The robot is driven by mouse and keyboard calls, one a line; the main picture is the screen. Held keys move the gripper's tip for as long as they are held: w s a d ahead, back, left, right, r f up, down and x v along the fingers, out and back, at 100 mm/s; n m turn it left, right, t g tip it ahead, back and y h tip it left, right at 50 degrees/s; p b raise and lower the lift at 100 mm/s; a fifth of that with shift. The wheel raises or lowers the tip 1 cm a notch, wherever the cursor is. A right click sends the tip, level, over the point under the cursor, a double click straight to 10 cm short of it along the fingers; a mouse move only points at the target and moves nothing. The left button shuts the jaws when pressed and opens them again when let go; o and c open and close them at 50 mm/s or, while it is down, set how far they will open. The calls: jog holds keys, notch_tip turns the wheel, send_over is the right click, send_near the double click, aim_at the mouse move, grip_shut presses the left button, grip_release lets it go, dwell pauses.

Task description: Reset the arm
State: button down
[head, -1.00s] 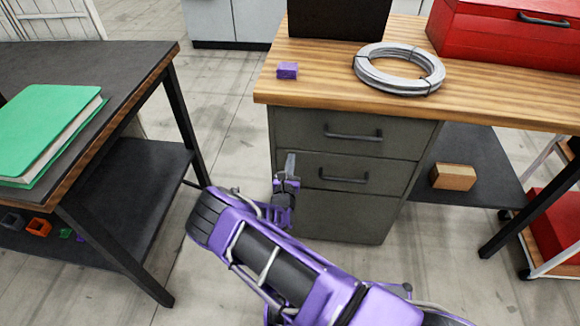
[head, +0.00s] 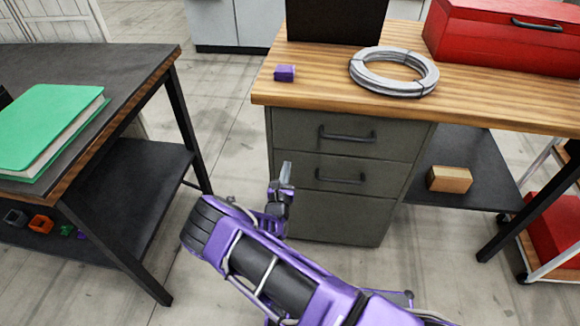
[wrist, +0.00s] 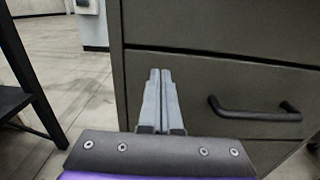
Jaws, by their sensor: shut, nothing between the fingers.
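My gripper (head: 286,172) is in front of the grey drawer cabinet (head: 345,222), near its left edge and below the tabletop. In the wrist view my gripper (wrist: 160,75) has its two fingers together, with nothing between them. A drawer front with a dark handle (wrist: 255,110) is to the right of the fingers. Whether the fingertips touch the cabinet cannot be told. My purple arm reaches in from the bottom of the head view.
The wooden tabletop (head: 400,112) holds a purple block (head: 285,73), a cable coil (head: 394,72) and a red toolbox (head: 505,38). A dark table (head: 110,80) with a green book (head: 45,125) stands left. A wooden block (head: 449,179) lies on the low shelf. Open floor lies between the tables.

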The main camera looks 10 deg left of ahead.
jog(key=s+p, duration=0.1)
jog(key=s, duration=0.9)
jog(key=shift+s, duration=0.2)
